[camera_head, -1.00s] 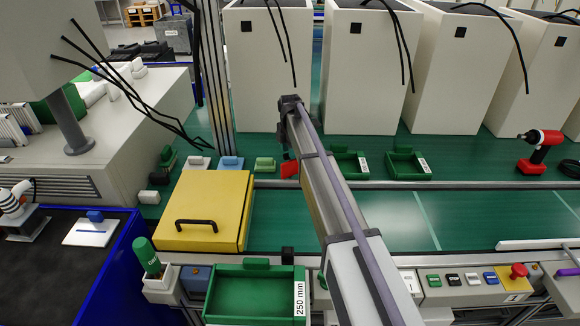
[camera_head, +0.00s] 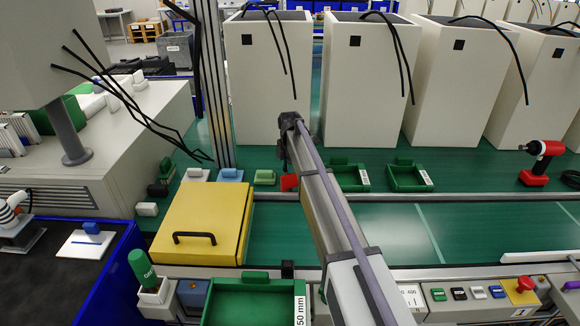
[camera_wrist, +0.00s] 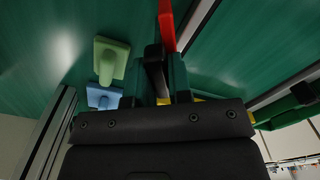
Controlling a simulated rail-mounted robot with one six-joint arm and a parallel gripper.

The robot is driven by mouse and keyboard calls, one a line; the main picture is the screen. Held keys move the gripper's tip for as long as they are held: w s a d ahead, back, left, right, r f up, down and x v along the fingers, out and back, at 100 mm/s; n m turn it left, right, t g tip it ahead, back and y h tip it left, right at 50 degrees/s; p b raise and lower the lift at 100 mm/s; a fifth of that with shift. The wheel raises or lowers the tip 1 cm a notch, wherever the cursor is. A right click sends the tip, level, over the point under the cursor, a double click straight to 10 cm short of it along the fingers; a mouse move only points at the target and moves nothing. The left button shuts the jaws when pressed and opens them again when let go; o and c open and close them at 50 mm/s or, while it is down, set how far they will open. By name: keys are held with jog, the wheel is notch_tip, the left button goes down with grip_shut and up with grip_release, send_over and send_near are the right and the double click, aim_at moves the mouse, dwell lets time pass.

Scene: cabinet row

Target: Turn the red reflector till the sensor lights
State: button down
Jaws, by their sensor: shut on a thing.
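The red reflector (camera_head: 289,183) is a small red piece low behind my arm on the green bench in the head view. In the wrist view it is a narrow red strip (camera_wrist: 166,22) at the top centre. My gripper (camera_head: 284,160) is just above it, mostly hidden by the arm. In the wrist view the gripper's fingers (camera_wrist: 158,78) are closed around a dark upright part in line with the red strip, so it appears shut on the reflector. I cannot pick out the sensor or any light on it for certain.
White, blue (camera_head: 230,174) and pale green (camera_head: 264,177) blocks stand left of the reflector. Green trays (camera_head: 350,177) lie to its right. Tall pale cabinets (camera_head: 268,80) stand behind. A yellow box with a black handle (camera_head: 203,222) is in front at left.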

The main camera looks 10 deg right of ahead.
jog(key=shift+m, duration=3.2)
jog(key=c, duration=1)
grip_release()
jog(key=shift+c, duration=0.2)
notch_tip(320, 180, up, 11)
jog(key=p, duration=1)
jog(key=shift+p, duration=0.4)
